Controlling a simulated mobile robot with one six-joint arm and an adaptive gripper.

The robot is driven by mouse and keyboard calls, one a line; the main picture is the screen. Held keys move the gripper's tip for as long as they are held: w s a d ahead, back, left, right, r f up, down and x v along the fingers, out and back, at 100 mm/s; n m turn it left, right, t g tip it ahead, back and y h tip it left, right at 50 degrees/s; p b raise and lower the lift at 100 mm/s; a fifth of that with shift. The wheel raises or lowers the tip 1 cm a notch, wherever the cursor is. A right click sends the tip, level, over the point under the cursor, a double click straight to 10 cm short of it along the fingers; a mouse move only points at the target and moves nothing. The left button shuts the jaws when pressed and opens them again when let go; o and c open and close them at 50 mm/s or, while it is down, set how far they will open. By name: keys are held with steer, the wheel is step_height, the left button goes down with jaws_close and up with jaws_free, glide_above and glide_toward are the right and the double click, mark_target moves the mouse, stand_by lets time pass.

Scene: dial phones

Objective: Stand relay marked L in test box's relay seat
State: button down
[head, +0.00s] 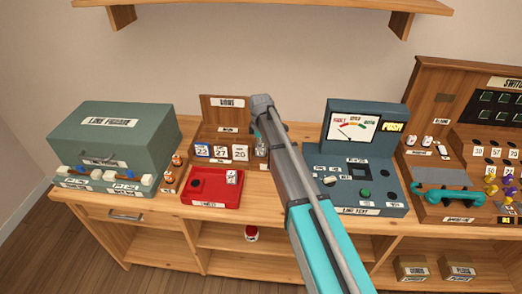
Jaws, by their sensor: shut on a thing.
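The teal test box (318,199) stands right of centre with a gauge panel at its back. A dark square recess (357,169) on its top looks like the relay seat. My gripper (259,139) is left of the test box, partly hidden by my arm. It is shut on a small clear-and-grey relay (262,149), held upright by the wooden rack; its letter is too small to read. Whether the relay touches the rack cannot be told. Another small relay-like block (232,177) stands on the red tray (205,199); its mark is unreadable.
The wooden rack (222,139) holds several number cards. A green-grey case (112,142) is at left, with small orange-topped items (175,162) beside it. The switchboard (430,80) with a teal handset (450,196) is at right.

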steer(key=shift+r+p, duration=2.7)
steer(key=shift+r, duration=0.2)
